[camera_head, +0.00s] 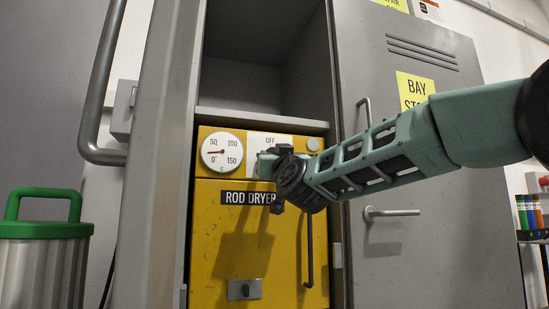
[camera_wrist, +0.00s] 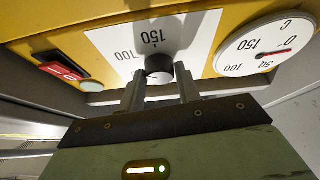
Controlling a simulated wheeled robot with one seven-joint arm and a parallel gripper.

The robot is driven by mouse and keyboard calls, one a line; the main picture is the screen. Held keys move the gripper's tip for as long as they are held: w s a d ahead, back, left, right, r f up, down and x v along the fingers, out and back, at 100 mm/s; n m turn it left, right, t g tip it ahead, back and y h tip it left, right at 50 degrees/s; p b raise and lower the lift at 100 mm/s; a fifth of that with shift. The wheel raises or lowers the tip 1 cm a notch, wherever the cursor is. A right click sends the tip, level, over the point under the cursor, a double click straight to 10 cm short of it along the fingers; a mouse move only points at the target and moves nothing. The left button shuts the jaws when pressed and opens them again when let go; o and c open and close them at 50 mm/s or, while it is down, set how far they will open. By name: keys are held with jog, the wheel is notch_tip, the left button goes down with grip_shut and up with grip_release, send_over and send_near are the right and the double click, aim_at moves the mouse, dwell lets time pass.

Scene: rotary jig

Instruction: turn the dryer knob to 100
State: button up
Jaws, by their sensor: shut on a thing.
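The dryer knob (camera_wrist: 158,68) is a small dark round knob with a pale face, on a white scale plate (camera_wrist: 118,45). The wrist view is upside down; it shows 150 beside the knob and 100 to its left. I cannot read the knob's setting clearly. My gripper (camera_wrist: 160,82) has one finger on each side of the knob and is shut on it. In the head view my gripper (camera_head: 266,162) is at the yellow rod dryer (camera_head: 215,235) and hides the knob; OFF shows on the plate above.
A round temperature gauge (camera_head: 222,152) is left of the plate, its red needle near 0. A red rocker switch (camera_wrist: 60,68) and a round pale button (camera_wrist: 92,86) are on the plate's other side. A dryer door handle (camera_head: 309,250) hangs below. A green-lidded bin (camera_head: 45,230) stands at left.

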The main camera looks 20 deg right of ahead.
jog(key=o, duration=1)
jog(key=v, duration=1.7)
jog(key=shift+s+f, duration=0.15)
jog(key=shift+s, duration=0.05)
